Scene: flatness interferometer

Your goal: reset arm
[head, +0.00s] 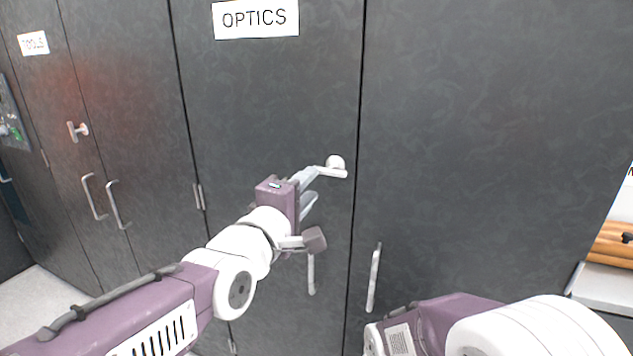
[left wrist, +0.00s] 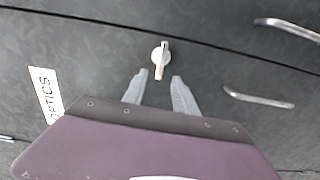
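The optics cabinet door (head: 270,95) is dark grey and looks closed. It carries a white "OPTICS" label (head: 256,18), which also shows in the left wrist view (left wrist: 46,95). A white turn latch (head: 336,162) sits near the door's right edge, its lever roughly level in the head view. My left gripper (head: 316,187) is open in front of the latch. In the left wrist view the latch (left wrist: 160,58) lies just beyond and between the open fingertips (left wrist: 160,78); I cannot tell whether they touch it. Only part of my right arm shows, at lower right; its gripper is out of view.
Vertical bar handles (head: 312,274) and (head: 374,278) flank the door seam below the latch. A tools cabinet (head: 125,100) with its own latch (head: 77,131) stands at left. A light shelf (head: 605,287) with orange-brown items (head: 610,245) is at far right.

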